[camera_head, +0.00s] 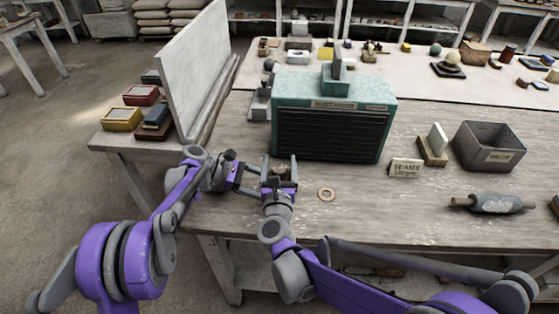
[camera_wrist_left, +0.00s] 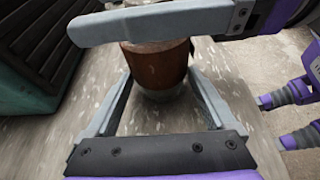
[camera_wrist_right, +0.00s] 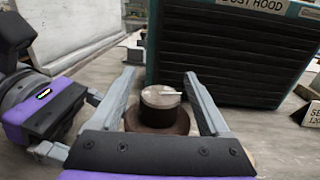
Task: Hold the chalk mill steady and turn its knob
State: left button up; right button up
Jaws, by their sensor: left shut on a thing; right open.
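The chalk mill shows in the right wrist view as a short upright cylinder with a brown body (camera_wrist_right: 158,124) and a grey round knob (camera_wrist_right: 160,97) bearing a pale bar on top. In the left wrist view its brown body (camera_wrist_left: 156,66) stands between my left fingers. My left gripper (camera_head: 246,180) is shut on the mill's body from the left. My right gripper (camera_head: 279,168) is open, with one finger on each side of the knob and a gap visible on both sides. In the head view the grippers hide most of the mill.
A teal dust hood (camera_head: 333,88) stands just behind the mill. A copper-coloured ring (camera_head: 327,194) lies to the right. A small sign (camera_head: 406,168), a grey bin (camera_head: 489,147) and a roller (camera_head: 493,204) are farther right. A white upright panel (camera_head: 195,62) stands left.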

jog(key=shift+w, duration=0.5)
grip_shut()
jog(key=shift+h, duration=0.3)
jog(key=shift+d+m+h, duration=0.1)
jog(key=shift+m+h, duration=0.6)
jog(key=shift+h, duration=0.1)
jog(key=m+h, duration=0.2)
jog(key=h, duration=0.1)
jog(key=d+m+g+h, duration=0.1)
jog(key=h, duration=0.2)
jog(key=shift+s+m, duration=0.1)
jog(key=shift+m, duration=0.3)
jog(key=shift+s+d+m+g+h, duration=0.1)
jog(key=shift+d+m+g+h, duration=0.1)
jog(key=shift+m+g+h, duration=0.6)
jog(key=shift+s+d+m+g+h, duration=0.15)
jog(key=shift+m+g+h, duration=0.35)
jog(key=shift+h, duration=0.5)
jog(key=shift+s+d+m+g+h, duration=0.1)
jog(key=shift+d+m+g+h, duration=0.1)
jog(key=shift+m+g+h, duration=0.45)
jog(key=shift+h, duration=0.35)
